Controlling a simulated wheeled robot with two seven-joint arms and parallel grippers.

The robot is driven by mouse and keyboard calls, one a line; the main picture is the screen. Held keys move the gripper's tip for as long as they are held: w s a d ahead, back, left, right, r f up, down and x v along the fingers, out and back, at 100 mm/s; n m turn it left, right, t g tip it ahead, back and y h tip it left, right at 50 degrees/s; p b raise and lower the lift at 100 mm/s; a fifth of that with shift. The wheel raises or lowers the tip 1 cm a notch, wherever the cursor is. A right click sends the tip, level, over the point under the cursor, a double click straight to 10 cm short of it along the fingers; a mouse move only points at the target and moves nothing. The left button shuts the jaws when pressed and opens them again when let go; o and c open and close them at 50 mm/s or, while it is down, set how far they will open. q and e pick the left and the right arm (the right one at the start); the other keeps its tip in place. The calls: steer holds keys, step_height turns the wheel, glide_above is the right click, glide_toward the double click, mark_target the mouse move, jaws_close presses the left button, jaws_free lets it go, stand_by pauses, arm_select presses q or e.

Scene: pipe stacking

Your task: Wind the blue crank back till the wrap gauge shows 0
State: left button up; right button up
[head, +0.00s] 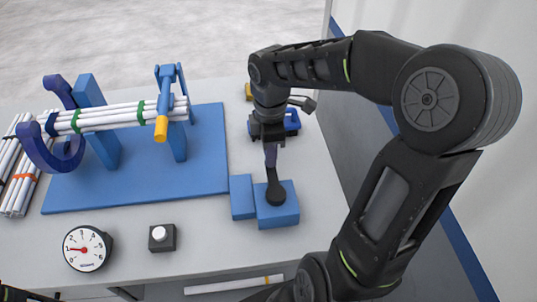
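The blue crank (166,90) stands at the right end of the pipe bundle, with a yellow handle (161,128) pointing down toward the front. The wrap gauge (87,248) is a round white dial at the front left. Its red needle points left, near the 1. My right gripper (268,132) points down, to the right of the crank and apart from it. It is at the top of a dark purple shaft above a black round-ended piece (276,190) on a blue block. Whether its fingers are closed on the shaft is unclear. My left gripper is not in view.
White pipes (105,116) with green bands rest on stands on a blue base plate (190,188). A purple crescent (37,150) is at their left end. Loose pipes lie at far left. A white button on a black box (162,239) is beside the gauge. Blue blocks (277,212) stand at right.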

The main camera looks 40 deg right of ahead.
jaws_close()
steer(key=s+d+p, duration=0.1)
steer(key=s+d, duration=0.1)
steer(key=shift+s+d, duration=0.25)
steer(key=shift+d, duration=0.15)
steer(key=s, duration=0.1)
steer(key=s+d, duration=0.1)
steer(key=s, duration=0.1)
steer(key=shift+s+d+f, duration=0.15)
steer(key=shift+s, duration=0.1)
